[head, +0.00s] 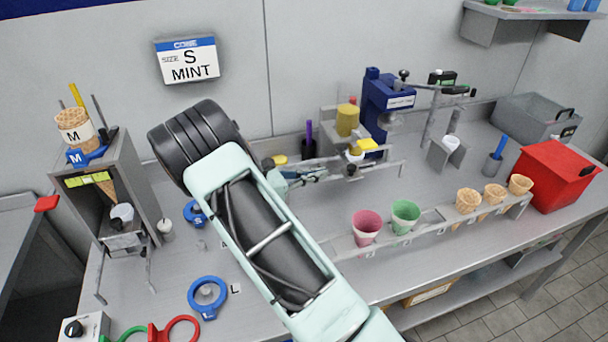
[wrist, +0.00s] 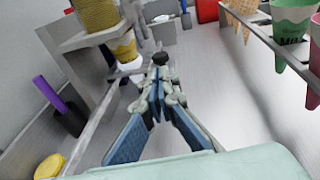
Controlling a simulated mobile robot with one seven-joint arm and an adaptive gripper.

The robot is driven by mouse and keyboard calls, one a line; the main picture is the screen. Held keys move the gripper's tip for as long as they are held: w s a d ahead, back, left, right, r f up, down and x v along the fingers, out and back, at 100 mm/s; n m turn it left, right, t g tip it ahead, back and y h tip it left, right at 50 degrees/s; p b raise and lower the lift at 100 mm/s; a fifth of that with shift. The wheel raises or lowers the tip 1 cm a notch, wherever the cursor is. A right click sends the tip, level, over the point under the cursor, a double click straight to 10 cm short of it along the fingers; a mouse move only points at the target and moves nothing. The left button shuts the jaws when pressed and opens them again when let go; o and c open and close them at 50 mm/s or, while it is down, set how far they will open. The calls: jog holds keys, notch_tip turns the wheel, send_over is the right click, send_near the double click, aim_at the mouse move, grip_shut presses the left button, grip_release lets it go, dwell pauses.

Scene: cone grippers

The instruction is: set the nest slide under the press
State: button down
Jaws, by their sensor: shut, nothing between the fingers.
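The blue press (head: 388,102) stands at the back of the bench, with a grey round head on its right side. A low grey rail (head: 386,168) runs in front of it. A small white cup-like piece (head: 355,155), which looks like the nest of the slide, sits at this rail to the left of the press head. A black knob (head: 351,170) sits just below it; the knob also shows in the wrist view (wrist: 160,58). My gripper (head: 322,174) is shut and empty, its fingertips (wrist: 158,84) close to the knob. I cannot tell whether they touch.
A grey dispenser with a yellow cone stack (head: 347,120) stands left of the press. A front rack (head: 433,216) holds pink, green and waffle cones. A red box (head: 556,175) is at right. Bench between rail and rack is clear.

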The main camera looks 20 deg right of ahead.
aim_at(348, 168)
jog(key=p+x, duration=0.1)
jog(key=x, duration=0.6)
